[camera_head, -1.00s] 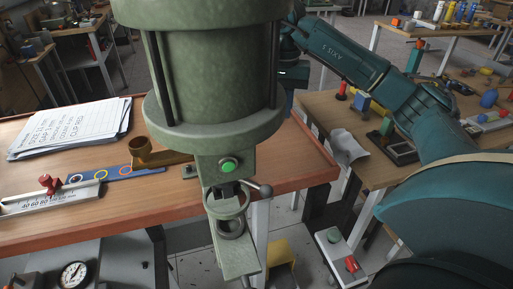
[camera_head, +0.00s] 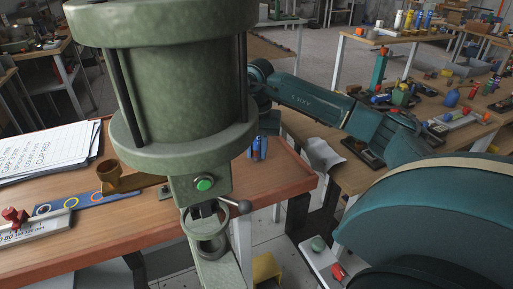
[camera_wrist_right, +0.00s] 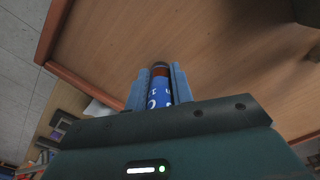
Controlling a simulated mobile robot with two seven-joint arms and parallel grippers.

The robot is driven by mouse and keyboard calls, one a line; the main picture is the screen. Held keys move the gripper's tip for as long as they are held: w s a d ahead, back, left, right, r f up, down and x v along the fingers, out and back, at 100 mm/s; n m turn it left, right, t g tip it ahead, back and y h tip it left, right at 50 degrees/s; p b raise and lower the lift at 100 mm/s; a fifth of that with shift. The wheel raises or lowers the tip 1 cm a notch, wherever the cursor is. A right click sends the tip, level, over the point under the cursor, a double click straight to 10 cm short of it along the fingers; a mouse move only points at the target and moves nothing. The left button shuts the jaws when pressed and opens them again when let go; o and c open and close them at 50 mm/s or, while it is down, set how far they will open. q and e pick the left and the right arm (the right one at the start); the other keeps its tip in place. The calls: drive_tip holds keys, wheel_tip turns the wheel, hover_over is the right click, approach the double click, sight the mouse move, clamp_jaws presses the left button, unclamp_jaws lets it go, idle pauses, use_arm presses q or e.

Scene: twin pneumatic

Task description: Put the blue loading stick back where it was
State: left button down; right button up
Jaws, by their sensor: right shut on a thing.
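The blue loading stick (camera_wrist_right: 160,93) shows in the right wrist view as a blue cylinder with white letters, a reddish-brown band and a dark end. My right gripper (camera_wrist_right: 157,85) is shut on it, one finger on each side. In the head view the right gripper (camera_head: 258,148) shows just right of the green press, over the right end of the wooden table (camera_head: 285,185). The press hides part of that wrist, and the stick cannot be told from the fingers there. My left gripper is not in view.
The large green press (camera_head: 185,90) stands in front of the table. A brass fitting (camera_head: 112,178), a blue strip with coloured rings (camera_head: 95,199), a ruler with a red knob (camera_head: 35,229) and paper sheets (camera_head: 50,150) lie to the left. A cluttered side bench (camera_head: 340,180) is at right.

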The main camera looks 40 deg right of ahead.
drive_tip(key=o, duration=0.4)
drive_tip(key=shift+f, duration=0.15)
drive_tip(key=o, duration=0.5)
wheel_tip(320, 180, up, 12)
drive_tip(key=shift+r+p, duration=0.25)
drive_tip(key=shift+p, duration=0.3)
drive_tip(key=shift+f, duration=0.1)
